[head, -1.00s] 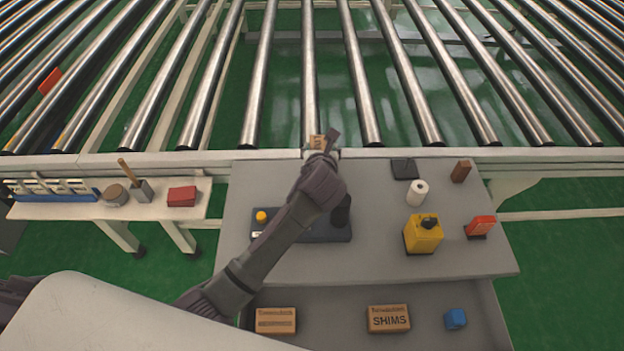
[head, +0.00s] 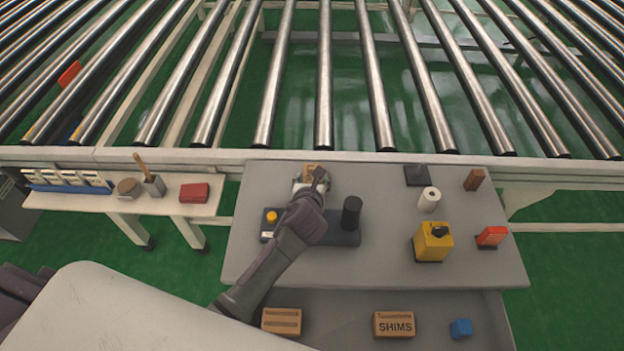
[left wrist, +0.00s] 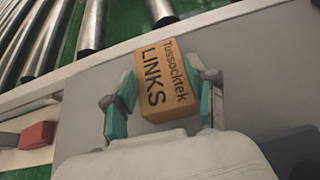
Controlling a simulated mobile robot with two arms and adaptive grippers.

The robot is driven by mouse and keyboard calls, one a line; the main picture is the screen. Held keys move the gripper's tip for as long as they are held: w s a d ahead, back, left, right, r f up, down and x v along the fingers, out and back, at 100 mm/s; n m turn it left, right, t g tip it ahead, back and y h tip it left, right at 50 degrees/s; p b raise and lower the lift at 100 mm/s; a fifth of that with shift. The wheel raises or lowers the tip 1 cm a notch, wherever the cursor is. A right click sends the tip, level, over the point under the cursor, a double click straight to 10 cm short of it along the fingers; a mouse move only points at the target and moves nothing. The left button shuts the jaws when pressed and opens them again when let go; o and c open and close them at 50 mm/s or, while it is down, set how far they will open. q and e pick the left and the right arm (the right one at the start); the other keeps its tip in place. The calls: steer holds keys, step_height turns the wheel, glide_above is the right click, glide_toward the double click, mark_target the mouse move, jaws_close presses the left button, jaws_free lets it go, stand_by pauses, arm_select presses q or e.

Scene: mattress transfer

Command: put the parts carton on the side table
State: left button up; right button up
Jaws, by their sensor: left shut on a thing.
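The tan parts carton (head: 312,169), marked LINKS, is in my left gripper (head: 310,184), over the far edge of the grey table. In the left wrist view the carton (left wrist: 165,80) is between the teal-padded fingers of the left gripper (left wrist: 163,104), which is shut on it. I cannot tell whether its underside touches the grey tabletop. A narrow white side table (head: 225,186) stands at the left, apart from the gripper. My right gripper is not in view.
The grey table (head: 385,255) holds a black device (head: 340,236), a yellow box (head: 432,242), a white roll (head: 428,200) and a red item (head: 491,237). A red box (head: 194,192) stands on the white table. Conveyor rollers (head: 325,80) lie behind. A SHIMS carton (head: 394,325) sits on the lower shelf.

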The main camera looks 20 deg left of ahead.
arm_select(q)
steer(key=o, duration=1.5)
steer(key=shift+o, duration=0.2)
steer(key=v, duration=1.2)
steer(key=shift+p, duration=0.3)
steer(key=shift+s+f, duration=0.1)
